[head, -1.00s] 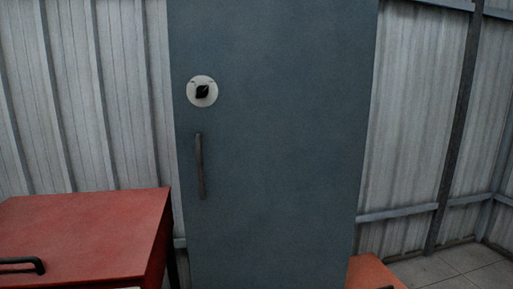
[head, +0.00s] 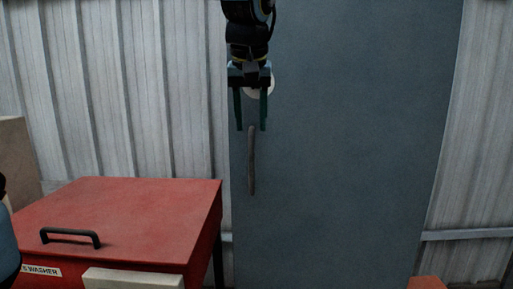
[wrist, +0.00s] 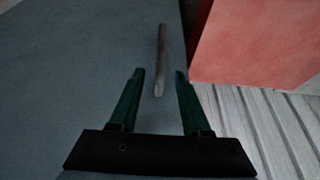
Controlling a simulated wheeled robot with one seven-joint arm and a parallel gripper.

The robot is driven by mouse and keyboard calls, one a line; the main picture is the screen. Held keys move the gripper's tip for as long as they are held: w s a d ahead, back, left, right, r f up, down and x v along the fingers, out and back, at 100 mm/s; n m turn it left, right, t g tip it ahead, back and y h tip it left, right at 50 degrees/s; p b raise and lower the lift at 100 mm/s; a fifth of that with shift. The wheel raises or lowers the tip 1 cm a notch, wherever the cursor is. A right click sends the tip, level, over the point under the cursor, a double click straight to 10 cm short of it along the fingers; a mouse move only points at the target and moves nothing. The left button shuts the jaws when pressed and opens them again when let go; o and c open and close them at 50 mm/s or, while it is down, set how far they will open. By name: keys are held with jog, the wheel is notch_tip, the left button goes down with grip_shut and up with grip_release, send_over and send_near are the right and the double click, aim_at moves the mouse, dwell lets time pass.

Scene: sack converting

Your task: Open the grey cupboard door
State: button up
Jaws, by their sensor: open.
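The grey cupboard door (head: 350,150) stands shut in the head view, a tall blue-grey panel. Its dark vertical bar handle (head: 252,165) is near the door's left edge. It also shows in the wrist view (wrist: 161,60), beyond and between my fingertips. My gripper (head: 250,128) is open and empty, its two green fingers pointing down in the head view at the handle's upper end. In the wrist view my gripper (wrist: 159,72) has a finger on each side of the handle's line. I cannot tell whether it touches. A round pale dial plate (head: 259,86) is mostly hidden behind my gripper.
A red parts-washer cabinet (head: 130,215) with a black lid handle (head: 70,237) stands left of the door; it also shows in the wrist view (wrist: 262,40). A small orange-red object (head: 426,283) is at the bottom right. A corrugated wall (head: 110,90) is behind.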

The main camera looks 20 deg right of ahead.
aim_at(251, 141)
jog(key=x, duration=0.8)
jog(key=shift+a+p, duration=0.15)
jog(key=shift+p, duration=0.15)
grip_shut()
dwell(1.0)
